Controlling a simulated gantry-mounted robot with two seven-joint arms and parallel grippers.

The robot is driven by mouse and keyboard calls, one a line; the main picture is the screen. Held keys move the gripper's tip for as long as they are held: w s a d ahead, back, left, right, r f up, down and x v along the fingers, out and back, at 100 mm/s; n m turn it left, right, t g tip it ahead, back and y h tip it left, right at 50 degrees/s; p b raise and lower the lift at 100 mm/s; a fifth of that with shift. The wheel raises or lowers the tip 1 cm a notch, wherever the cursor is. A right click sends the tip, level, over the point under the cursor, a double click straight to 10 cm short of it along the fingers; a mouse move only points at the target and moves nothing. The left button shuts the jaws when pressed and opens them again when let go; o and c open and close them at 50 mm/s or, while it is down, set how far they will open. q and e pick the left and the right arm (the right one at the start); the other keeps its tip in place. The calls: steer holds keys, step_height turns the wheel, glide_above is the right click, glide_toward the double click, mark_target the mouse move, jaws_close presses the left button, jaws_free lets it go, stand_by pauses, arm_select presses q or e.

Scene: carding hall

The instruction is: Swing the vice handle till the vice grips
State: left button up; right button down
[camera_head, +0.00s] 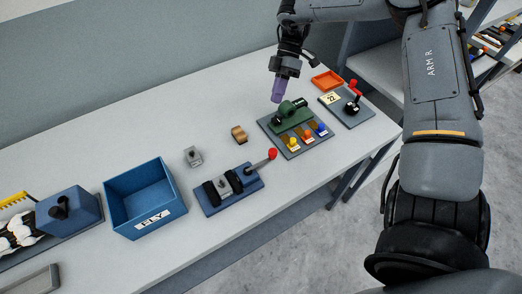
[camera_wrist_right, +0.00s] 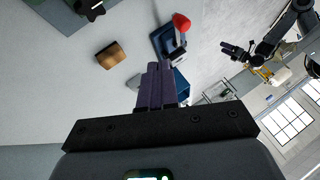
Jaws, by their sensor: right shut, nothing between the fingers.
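The vice (camera_head: 228,206) has a blue base and dark jaws with a pale grey piece between them. Its handle (camera_head: 259,163) ends in a red knob (camera_head: 272,154) and sticks out to the right, slanting up. In the wrist view the red knob (camera_wrist_right: 181,22) and part of the blue base show beyond my fingertips. My right gripper (camera_head: 275,98), with purple fingers, is shut and empty above the table, behind the green fixture and apart from the handle. It also shows in the wrist view (camera_wrist_right: 158,68). What looks like my left gripper (camera_wrist_right: 232,50) shows small and dark in the wrist view.
A green fixture (camera_head: 293,120) with coloured knobs lies near my right gripper. A wooden block (camera_head: 239,133), a small grey bracket (camera_head: 193,156), a blue bin (camera_head: 164,215), an orange tray (camera_head: 326,81) and a red-knobbed lever (camera_head: 354,95) stand around. Bare table lies behind the vice.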

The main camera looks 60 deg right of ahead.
arm_select(q)
steer(key=shift+f+b, duration=1.35)
steer(key=shift+f, duration=0.55)
arm_select(e)
steer(key=s+x, duration=0.2)
steer(key=x, duration=1)
steer(key=shift+s+a, duration=0.25)
steer(key=shift+a, duration=0.45)
steer(key=shift+r, duration=0.1)
arm_select(q)
steer(key=shift+r, duration=0.1)
step_height(320, 180, up, 6)
steer(key=p, duration=0.6)
steer(key=shift+d, duration=0.15)
arm_select(e)
steer(key=shift+s+a+m+t, duration=0.1)
steer(key=shift+s+m+t, duration=0.45)
steer(key=shift+m, duration=0.35)
